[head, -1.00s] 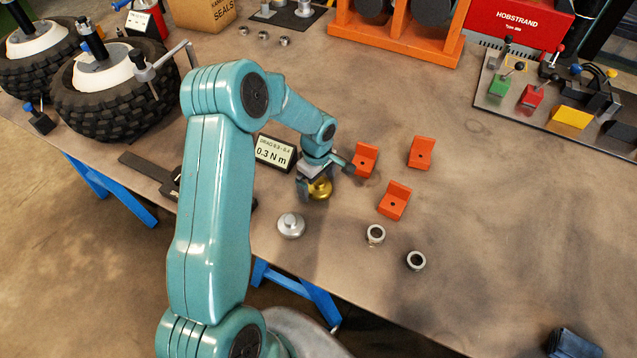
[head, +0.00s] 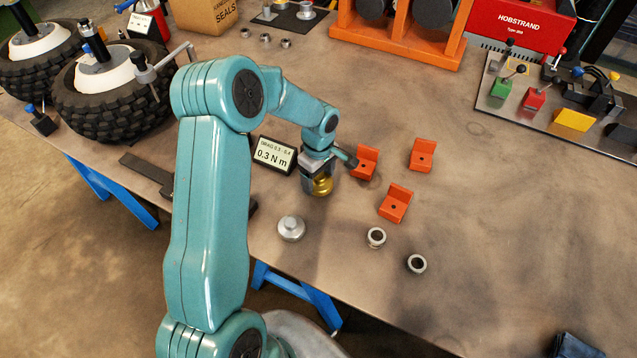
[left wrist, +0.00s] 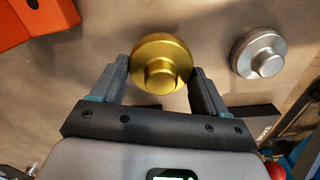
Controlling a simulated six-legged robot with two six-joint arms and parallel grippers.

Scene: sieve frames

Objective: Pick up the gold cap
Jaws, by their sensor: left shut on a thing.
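The gold cap (head: 322,186) is a round, stepped metal piece near the front of the workbench. It also shows in the left wrist view (left wrist: 160,66), between the two fingers. My left gripper (head: 319,182) is shut on the gold cap, with one finger on each side of it; the fingers also show in the left wrist view (left wrist: 158,84). I cannot tell whether the cap is lifted clear of the bench. A silver cap (head: 291,228) of like shape stands apart, nearer the bench edge; it also shows in the left wrist view (left wrist: 258,54). My right gripper is not in view.
Orange angle blocks (head: 396,203) stand right of the gripper. Two metal rings (head: 376,237) lie in front of them. A small display (head: 274,154) reading 0.3 N m is close on the left. Wheels (head: 112,95) stand at the left. The bench's right front is mostly clear.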

